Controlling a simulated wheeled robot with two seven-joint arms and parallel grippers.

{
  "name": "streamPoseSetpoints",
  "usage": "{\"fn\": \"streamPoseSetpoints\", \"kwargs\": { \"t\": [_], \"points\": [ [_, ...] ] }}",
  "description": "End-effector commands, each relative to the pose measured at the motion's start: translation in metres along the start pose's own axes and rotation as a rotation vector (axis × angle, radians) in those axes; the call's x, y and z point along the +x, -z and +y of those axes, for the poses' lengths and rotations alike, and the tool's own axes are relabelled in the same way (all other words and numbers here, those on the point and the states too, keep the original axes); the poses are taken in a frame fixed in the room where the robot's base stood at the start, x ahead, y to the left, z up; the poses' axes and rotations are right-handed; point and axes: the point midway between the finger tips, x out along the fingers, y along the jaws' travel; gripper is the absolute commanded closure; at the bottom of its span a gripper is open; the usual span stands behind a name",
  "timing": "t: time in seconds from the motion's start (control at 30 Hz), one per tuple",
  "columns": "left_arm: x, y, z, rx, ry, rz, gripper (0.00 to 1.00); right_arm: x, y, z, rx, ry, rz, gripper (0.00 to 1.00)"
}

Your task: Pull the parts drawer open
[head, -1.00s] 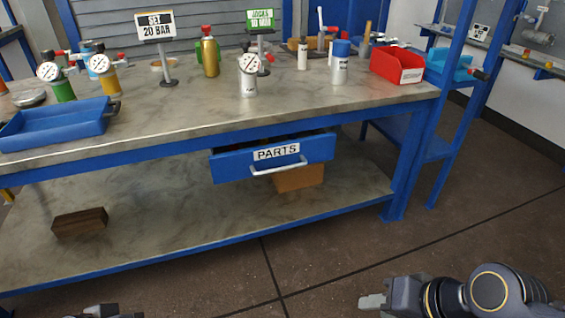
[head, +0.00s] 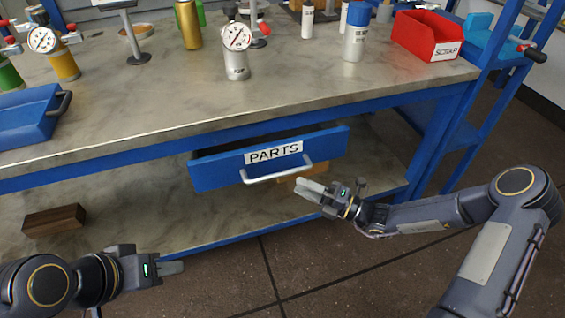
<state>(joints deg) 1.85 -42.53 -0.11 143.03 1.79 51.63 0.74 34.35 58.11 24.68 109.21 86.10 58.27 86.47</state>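The blue parts drawer (head: 215,172) hangs under the workbench top, with a white PARTS label (head: 273,152) on its front. It stands a little out from the bench, and a dark gap shows above its front. Its silver bar handle (head: 270,177) runs across the lower front. My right gripper (head: 300,187) is just right of and below the handle's right end, fingers pointing left; it looks apart from the handle. My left gripper (head: 180,267) is lower left, well below the drawer, fingers pointing right. The finger gap is not clear on either gripper.
The workbench top (head: 300,90) carries a blue tray (head: 25,125), a silver gauge vessel (head: 237,62), a white bottle with blue cap (head: 355,40) and a red scrap bin (head: 428,38). A brown block (head: 55,220) lies on the lower shelf. Floor in front is clear.

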Motion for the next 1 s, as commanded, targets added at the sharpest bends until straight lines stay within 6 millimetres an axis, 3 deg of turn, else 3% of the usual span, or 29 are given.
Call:
{"fn": "streamPoseSetpoints", "kwargs": {
  "t": [0.17, 0.6, 0.93, 1.0],
  "points": [
    [0.004, -0.002, -0.002, 0.000, 0.000, 0.000, 0.64, 0.012, -0.003, -0.007, 0.052, -0.010, -0.024, 0.64],
    [0.017, -0.009, -0.008, 0.000, 0.000, 0.000, 0.64, 0.074, -0.004, -0.006, 0.048, -0.008, -0.022, 0.64],
    [0.017, -0.009, -0.008, 0.000, 0.000, 0.000, 0.64, 0.079, -0.004, -0.004, 0.047, -0.007, -0.023, 0.64],
    [0.017, -0.009, -0.008, 0.000, 0.000, 0.000, 0.64, 0.079, -0.004, -0.004, 0.047, -0.007, -0.023, 0.70]
  ]
}}
